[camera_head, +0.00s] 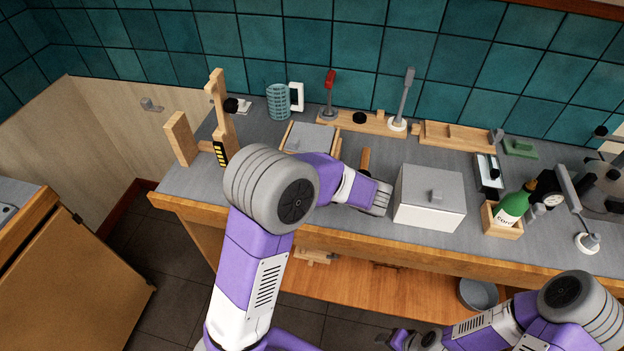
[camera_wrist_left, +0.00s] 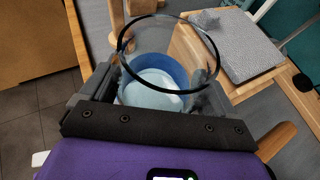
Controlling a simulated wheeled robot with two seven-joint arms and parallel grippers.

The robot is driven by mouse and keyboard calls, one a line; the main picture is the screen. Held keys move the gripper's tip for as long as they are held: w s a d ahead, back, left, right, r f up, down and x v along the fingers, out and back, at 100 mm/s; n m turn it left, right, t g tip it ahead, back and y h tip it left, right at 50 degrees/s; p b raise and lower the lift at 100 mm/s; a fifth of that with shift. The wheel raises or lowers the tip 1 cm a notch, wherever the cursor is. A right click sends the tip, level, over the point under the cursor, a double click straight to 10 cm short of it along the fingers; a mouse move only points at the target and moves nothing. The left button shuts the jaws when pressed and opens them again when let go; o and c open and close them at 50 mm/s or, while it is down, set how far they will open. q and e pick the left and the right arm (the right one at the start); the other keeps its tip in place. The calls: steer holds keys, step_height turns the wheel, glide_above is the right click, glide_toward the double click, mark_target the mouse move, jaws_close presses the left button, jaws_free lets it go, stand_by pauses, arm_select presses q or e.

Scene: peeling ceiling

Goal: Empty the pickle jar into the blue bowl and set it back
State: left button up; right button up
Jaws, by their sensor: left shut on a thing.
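In the left wrist view, my left gripper (camera_wrist_left: 155,88) is shut on a clear jar (camera_wrist_left: 145,42) with a dark round rim. The jar's open mouth shows, and no pickle can be made out in it. A blue round shape (camera_wrist_left: 172,65), apparently the blue bowl, shows through the glass around a pale disc. How far below the jar it lies, I cannot tell.
A grey-topped wooden board (camera_wrist_left: 240,45) lies close to the right of the jar. Wooden uprights (camera_head: 222,120) stand at the counter's left end. A white box (camera_head: 430,200) and a green bottle in a wooden holder (camera_head: 512,205) stand further right. The floor (camera_head: 160,250) opens left of the counter.

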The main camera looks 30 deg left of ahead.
arm_select(q)
steer(key=shift+r, duration=0.1)
steer(key=shift+r+p, duration=0.9)
steer(key=shift+r, duration=1.05)
steer(key=shift+f+y+b, duration=0.25)
steer(key=shift+y+b, duration=0.05)
steer(key=shift+b, duration=0.7)
steer(key=shift+r, duration=0.2)
